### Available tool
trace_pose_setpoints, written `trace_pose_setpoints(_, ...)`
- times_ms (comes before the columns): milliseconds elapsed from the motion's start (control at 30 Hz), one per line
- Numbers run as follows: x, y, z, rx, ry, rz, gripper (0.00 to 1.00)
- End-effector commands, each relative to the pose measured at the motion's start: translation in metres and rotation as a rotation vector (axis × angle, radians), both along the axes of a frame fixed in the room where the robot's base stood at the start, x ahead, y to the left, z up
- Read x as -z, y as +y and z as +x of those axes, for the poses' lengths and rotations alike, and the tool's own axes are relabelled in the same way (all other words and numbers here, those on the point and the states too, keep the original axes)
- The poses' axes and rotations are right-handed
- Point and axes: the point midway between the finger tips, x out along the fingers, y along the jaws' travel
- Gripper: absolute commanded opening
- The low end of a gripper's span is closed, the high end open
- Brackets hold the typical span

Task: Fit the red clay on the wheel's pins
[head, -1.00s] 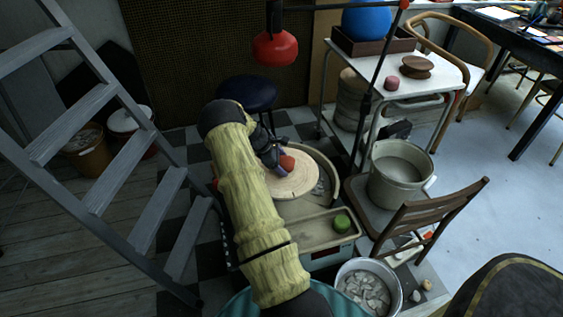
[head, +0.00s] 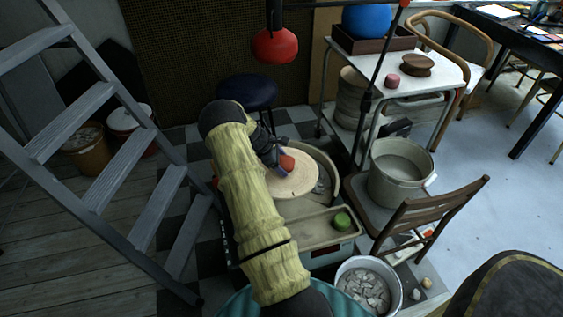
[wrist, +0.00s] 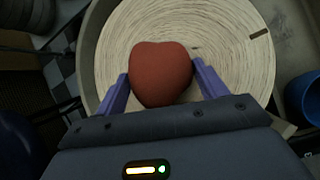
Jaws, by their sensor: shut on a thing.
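The red clay (wrist: 160,74) is a rounded, heart-like lump between the two purple fingers of my gripper (wrist: 163,88), which is shut on it. In the head view the clay (head: 287,163) shows over the far part of the pale round wheel (head: 297,184), partly covered by my gripper (head: 279,159). The wheel top (wrist: 232,50) fills much of the wrist view behind the clay, with a dark slot and a small dark mark near its edge. I cannot tell whether the clay touches the wheel. Pins cannot be made out clearly.
A splash basin (head: 325,166) curves around the wheel. A green lump (head: 341,221) sits on the front tray (head: 300,233). A grey bucket (head: 398,190) stands on a chair at the right. A metal bowl (head: 345,298) is in front. A ladder (head: 100,179) stands left.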

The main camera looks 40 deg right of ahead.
Motion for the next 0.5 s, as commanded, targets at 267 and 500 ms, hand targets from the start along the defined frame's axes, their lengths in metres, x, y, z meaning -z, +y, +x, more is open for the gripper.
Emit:
trace_pose_setpoints(267, 0.0007, -0.0008, 0.0003, -0.001, 0.0, -0.002, 0.14)
trace_pose_setpoints(500, 0.0015, -0.0005, 0.0001, -0.001, 0.001, -0.001, 0.93)
